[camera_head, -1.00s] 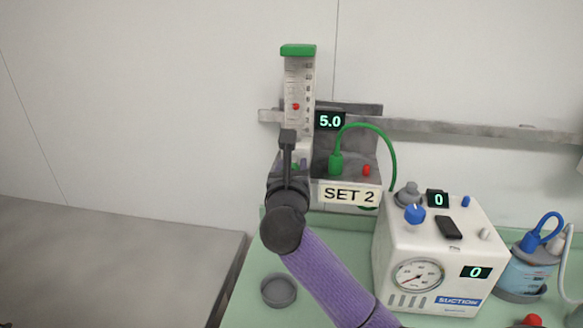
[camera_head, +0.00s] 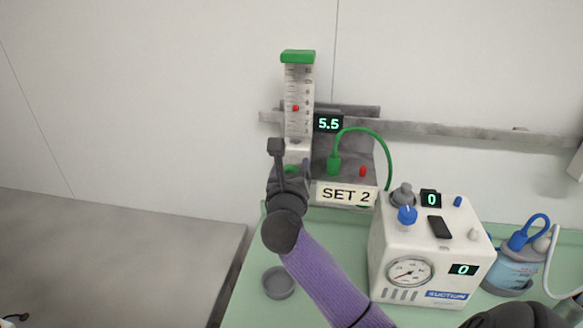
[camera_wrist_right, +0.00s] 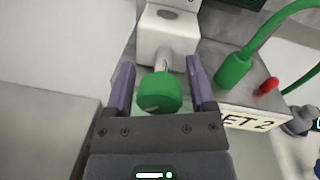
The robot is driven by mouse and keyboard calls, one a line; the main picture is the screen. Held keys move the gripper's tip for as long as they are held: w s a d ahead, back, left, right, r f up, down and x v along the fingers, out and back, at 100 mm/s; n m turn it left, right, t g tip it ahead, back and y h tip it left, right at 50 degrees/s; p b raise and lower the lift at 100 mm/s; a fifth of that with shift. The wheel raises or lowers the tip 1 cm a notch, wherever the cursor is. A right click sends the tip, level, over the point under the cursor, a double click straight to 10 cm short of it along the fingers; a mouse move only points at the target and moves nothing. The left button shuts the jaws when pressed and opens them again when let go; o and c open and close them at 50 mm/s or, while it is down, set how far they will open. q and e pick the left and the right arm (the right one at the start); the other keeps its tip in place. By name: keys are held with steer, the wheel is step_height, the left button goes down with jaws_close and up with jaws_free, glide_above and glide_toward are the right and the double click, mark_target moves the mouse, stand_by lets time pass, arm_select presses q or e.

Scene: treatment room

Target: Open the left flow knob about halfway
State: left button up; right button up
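The flowmeter (camera_head: 299,98), a clear scaled tube with a green cap and a red ball, is mounted on the wall rail. Its display (camera_head: 328,123) reads 5.5, above a plate marked SET 2 (camera_head: 346,194). The green flow knob (camera_wrist_right: 160,93) sits below the white flowmeter body in the right wrist view; in the head view my gripper mostly hides it. My right gripper (camera_wrist_right: 161,85) has its two purple fingers on either side of the knob, with narrow gaps showing. It also shows in the head view (camera_head: 291,168), tilted. My left gripper is not clearly seen.
A white suction unit (camera_head: 433,250) stands on the green worktop right of my arm, with a blue-capped jar (camera_head: 517,265) beyond it. A grey round dish (camera_head: 278,282) lies near my forearm. A grey bed surface (camera_head: 120,262) fills the left.

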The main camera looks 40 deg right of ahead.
steer(key=shift+o, duration=0.5)
steer(key=v, duration=1)
steer(key=shift+p, duration=0.4)
steer(key=shift+f, duration=0.1)
